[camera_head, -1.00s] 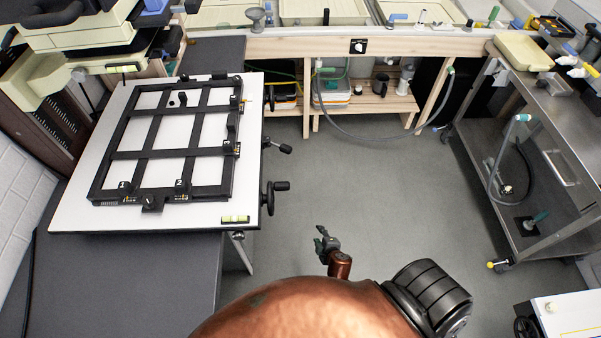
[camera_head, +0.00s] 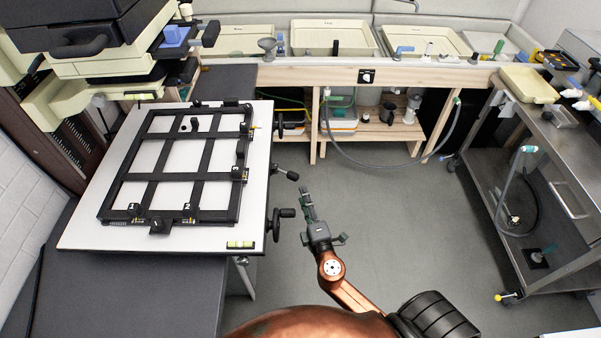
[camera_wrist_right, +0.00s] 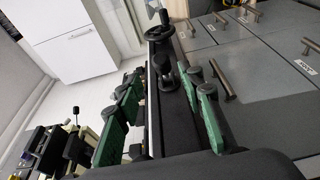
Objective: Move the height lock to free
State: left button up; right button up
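On the right edge of the white easel board (camera_head: 75,235), in the head view, there are a lever with a black grip (camera_head: 288,174) and a black crank handwheel (camera_head: 281,216). I cannot tell which of these, if either, is the height lock, and no free marking is readable. My right gripper (camera_head: 308,197) is just right of the handwheel, apart from it in the picture. In the right wrist view its green-padded fingers (camera_wrist_right: 167,80) are spread and empty, with a black knob and a handwheel (camera_wrist_right: 172,32) beyond them. My left gripper is not in view.
A black frame (camera_head: 155,181) lies on the board, under the enlarger head (camera_head: 95,65) at upper left. A wooden bench (camera_head: 420,75) with trays stands at the back. A steel cart (camera_head: 545,130) stands at right. The middle floor is clear.

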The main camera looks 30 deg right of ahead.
aim_at(297, 179)
jog(key=shift+p+x, duration=0.6)
jog(key=shift+x, duration=3.2)
jog(key=shift+f, duration=0.1)
jog(key=shift+w+d, duration=0.1)
jog(key=shift+w, duration=0.15)
jog(key=shift+c, duration=0.3)
